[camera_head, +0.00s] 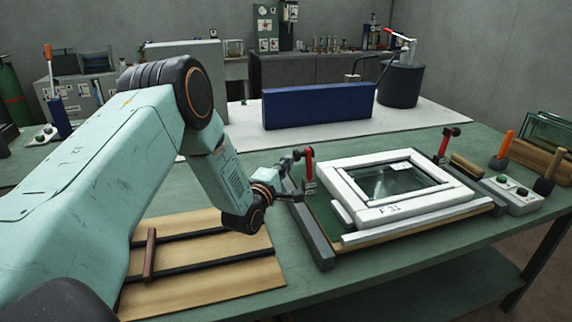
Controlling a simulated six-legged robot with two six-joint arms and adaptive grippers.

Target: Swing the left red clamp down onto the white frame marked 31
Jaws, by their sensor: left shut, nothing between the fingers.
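The white frame (377,213) marked 31 lies flat on a green-topped fixture board, with a glass pane in its opening. The left red clamp (309,166) stands upright at the fixture's left edge. A second red clamp (443,147) stands upright at the back right of the frame. My left gripper (299,198) is shut and empty, just left of the left clamp's base. I cannot tell whether it touches the clamp. My left arm comes in from the left and hides part of the table. My right gripper is not in view.
A wooden board with dark rails (205,262) lies left of the fixture. A button box (511,196) and orange-handled tool (504,150) are at the right. A blue block (318,105) stands behind on a white surface. The table's front edge strip is clear.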

